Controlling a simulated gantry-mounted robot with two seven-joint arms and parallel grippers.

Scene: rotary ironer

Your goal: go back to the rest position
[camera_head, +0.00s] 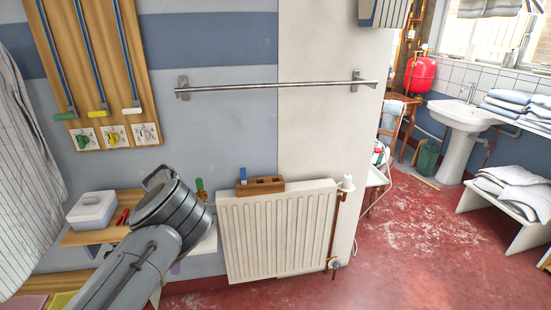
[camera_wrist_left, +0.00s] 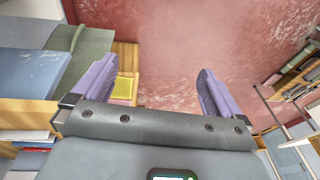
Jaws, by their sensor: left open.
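My left arm comes in from the lower left in the head view and reaches over a wooden shelf (camera_head: 85,237) left of the radiator. Its dark wrist hides part of the shelf, and only a small purple sliver of the gripper shows beneath it. In the left wrist view my left gripper (camera_wrist_left: 157,68) has its two purple fingers wide apart. Nothing is between them, and the red floor (camera_wrist_left: 165,40) shows beyond. My right gripper is in neither view.
A white lidded box (camera_head: 92,209) stands on the shelf. A white radiator (camera_head: 280,235) with a wooden block (camera_head: 262,186) on top is right of my wrist. A metal rail (camera_head: 270,87) crosses the wall above. Open red floor (camera_head: 430,235) lies to the right.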

